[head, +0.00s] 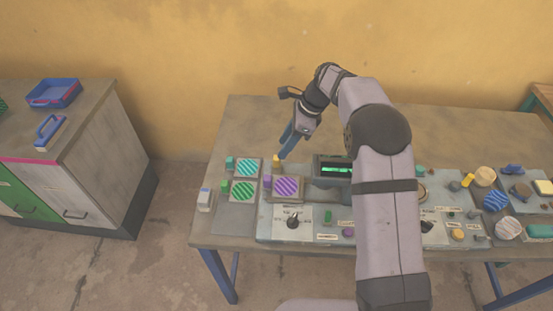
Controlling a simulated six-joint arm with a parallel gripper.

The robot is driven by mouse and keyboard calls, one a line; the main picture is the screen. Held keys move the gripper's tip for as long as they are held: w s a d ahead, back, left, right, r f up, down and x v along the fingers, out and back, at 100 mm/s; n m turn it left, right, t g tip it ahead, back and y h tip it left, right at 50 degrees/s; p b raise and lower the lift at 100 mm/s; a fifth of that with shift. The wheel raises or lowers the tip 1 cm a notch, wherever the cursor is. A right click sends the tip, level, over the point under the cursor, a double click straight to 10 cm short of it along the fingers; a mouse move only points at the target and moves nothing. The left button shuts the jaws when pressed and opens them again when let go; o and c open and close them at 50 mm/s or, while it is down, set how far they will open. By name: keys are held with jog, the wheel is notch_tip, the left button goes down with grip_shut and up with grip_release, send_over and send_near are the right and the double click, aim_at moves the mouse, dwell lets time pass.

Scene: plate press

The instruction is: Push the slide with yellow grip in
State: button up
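A small yellow grip (276,160) stands upright near the back edge of the panel, behind the purple striped plate (286,187). The slide under it is too small to make out. My gripper (284,155) points down with its blue fingers just right of and close to the yellow grip. I cannot tell whether they touch. The fingers overlap from this side, so their opening does not show. A second yellow piece (467,180) lies tilted further right on the table.
A dark housing with a green display (336,169) stands to the right, partly behind my arm. Knobs (293,221) line the front panel. Round and square items crowd the right side.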

jog(key=shift+p+x, duration=0.9)
jog(key=shift+x, duration=2.65)
grip_shut()
